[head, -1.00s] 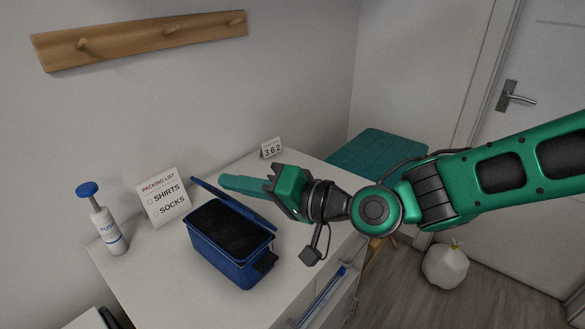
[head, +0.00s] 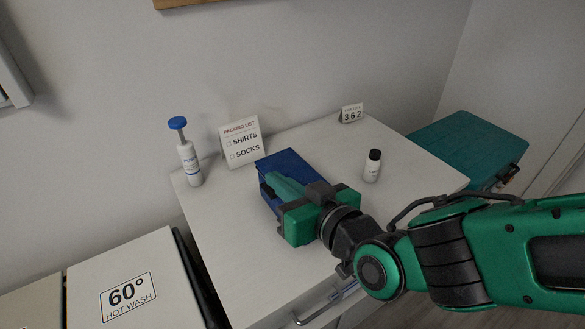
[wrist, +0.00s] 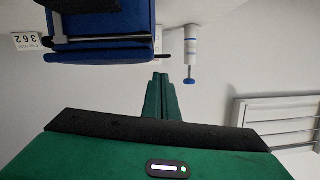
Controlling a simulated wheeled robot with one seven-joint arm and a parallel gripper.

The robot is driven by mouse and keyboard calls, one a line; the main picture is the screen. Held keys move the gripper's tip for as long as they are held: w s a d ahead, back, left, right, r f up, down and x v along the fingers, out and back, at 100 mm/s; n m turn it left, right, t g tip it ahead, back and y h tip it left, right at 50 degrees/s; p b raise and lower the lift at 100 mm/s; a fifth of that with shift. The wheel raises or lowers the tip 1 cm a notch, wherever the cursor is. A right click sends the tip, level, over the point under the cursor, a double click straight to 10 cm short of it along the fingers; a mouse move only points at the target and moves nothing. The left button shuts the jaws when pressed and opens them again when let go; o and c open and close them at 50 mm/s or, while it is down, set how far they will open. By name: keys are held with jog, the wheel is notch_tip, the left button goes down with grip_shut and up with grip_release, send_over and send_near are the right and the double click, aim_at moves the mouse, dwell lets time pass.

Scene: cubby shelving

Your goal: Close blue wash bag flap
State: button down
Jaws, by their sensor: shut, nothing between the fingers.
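The blue wash bag (head: 268,196) stands on the white cabinet top, partly hidden behind my gripper. Its blue flap (head: 294,160) lies over the opening, and no dark inside shows in the head view. In the upside-down wrist view the bag (wrist: 92,20) is at the upper left, with a dark line between body and flap (wrist: 100,52). I cannot tell whether the flap is fully flush. My gripper (head: 272,178) is shut and empty, its green fingers over the flap in the head view. The fingertips also show in the wrist view (wrist: 160,76); contact is unclear.
A white pump bottle (head: 190,163) and a packing list card (head: 241,143) stand behind the bag. The cabinet top (head: 420,165) is clear at the right.

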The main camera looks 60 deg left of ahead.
jog(key=shift+s+f+n+t, duration=0.2)
jog(key=shift+f+n, duration=0.2)
jog(key=shift+f, duration=0.15)
jog(key=shift+s+f+n+t, duration=0.1)
jog(key=shift+s+f+n, duration=0.05)
jog(key=shift+f+n, duration=0.3)
jog(key=shift+f, duration=0.1)
jog(key=d+r, duration=0.6)
jog(key=d, duration=0.3)
jog(key=shift+s+d+r, duration=0.15)
jog(key=shift+d+r, duration=0.1)
jog(key=shift+d, duration=0.15)
